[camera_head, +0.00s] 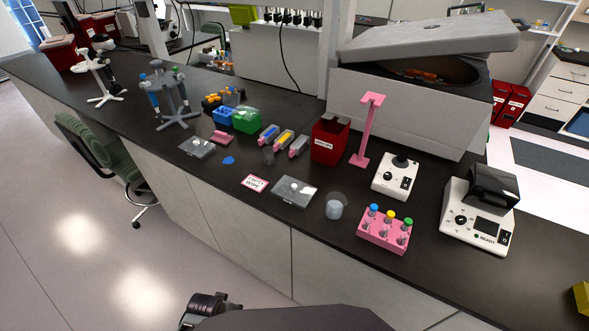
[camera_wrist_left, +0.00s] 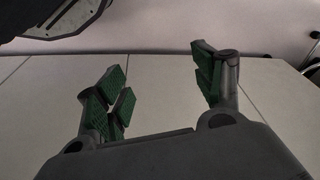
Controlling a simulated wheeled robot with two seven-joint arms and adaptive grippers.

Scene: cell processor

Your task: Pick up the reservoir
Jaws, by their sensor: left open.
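No object is clearly labelled as the reservoir. I cannot tell which of these is the reservoir. My left gripper (camera_wrist_left: 160,75) is open and empty, its green-padded fingers apart in front of the pale cabinet fronts. In the head view a dark part of my left arm shows at the bottom, well below the bench top. My right gripper is out of view.
The dark bench (camera_head: 255,209) holds a pipette carousel (camera_head: 169,97), red bin (camera_head: 329,138), pink stand (camera_head: 366,130), clear-lidded boxes (camera_head: 294,191), pink tube rack (camera_head: 384,231) and white devices (camera_head: 480,211). A large open-lidded centrifuge (camera_head: 405,112) stands behind. A green chair (camera_head: 102,152) stands left.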

